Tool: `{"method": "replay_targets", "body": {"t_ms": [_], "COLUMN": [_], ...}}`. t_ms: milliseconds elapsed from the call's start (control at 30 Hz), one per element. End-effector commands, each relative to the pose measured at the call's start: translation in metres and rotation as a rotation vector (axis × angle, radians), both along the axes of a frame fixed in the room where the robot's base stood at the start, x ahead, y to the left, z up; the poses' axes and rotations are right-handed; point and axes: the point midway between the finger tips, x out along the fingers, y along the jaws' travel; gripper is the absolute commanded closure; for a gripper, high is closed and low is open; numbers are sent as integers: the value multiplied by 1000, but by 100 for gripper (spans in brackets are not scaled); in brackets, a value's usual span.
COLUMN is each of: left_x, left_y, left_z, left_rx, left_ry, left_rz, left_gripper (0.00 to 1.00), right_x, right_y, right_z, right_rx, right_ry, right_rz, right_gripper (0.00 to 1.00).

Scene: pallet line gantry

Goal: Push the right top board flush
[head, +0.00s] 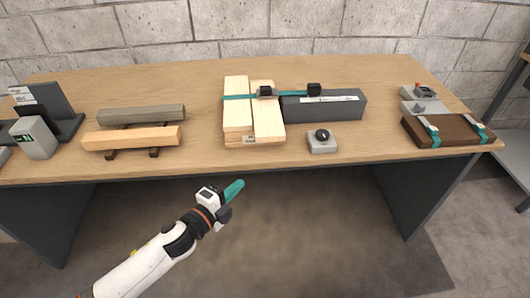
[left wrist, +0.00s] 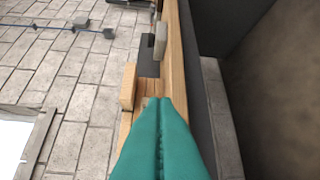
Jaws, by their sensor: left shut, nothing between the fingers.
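The right top board (head: 268,122) is pale wood and lies beside the left top board (head: 238,112) on the pallet stack at mid-table. The two boards' ends look uneven, with the right one nearer the front edge. A teal bar (head: 242,97) with black blocks crosses above the boards. My left gripper (head: 235,189) has teal fingers, shut and empty. It is in front of the table's front edge, apart from the stack. The shut fingers also fill the lower middle of the left wrist view (left wrist: 160,110), where I cannot make out the top boards. My right gripper is not in view.
A dark grey block (head: 335,108) and a black-knobbed box (head: 321,143) stand right of the stack. Two beams (head: 135,138) lie left, near a display box (head: 36,140). A brown strapped board (head: 450,133) is at far right. Bare tabletop lies between the groups.

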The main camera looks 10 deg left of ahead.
Motion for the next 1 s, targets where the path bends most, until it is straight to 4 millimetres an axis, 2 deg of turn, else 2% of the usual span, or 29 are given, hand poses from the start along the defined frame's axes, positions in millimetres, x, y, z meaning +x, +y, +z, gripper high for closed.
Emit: {"method": "replay_targets", "body": {"t_ms": [33,100,200,633,767,1000], "left_x": [-3,-6,-9,-6,6,49], "left_y": [-7,-14,-19,-21,-27,-52], "left_z": [13,28,40,43,44,44], "left_rx": [19,39,53,55,54,52], "left_ry": [-44,-87,-120,-126,-127,-126], "left_rz": [-28,-53,-72,-74,-73,-73], "left_gripper": [100,100,100,100,100,100], "right_x": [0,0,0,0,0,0], "right_y": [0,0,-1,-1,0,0], "right_z": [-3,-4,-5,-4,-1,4], "right_rx": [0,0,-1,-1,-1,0], "right_ry": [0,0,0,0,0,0], "right_rz": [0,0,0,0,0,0], "right_gripper": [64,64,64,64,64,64]}}
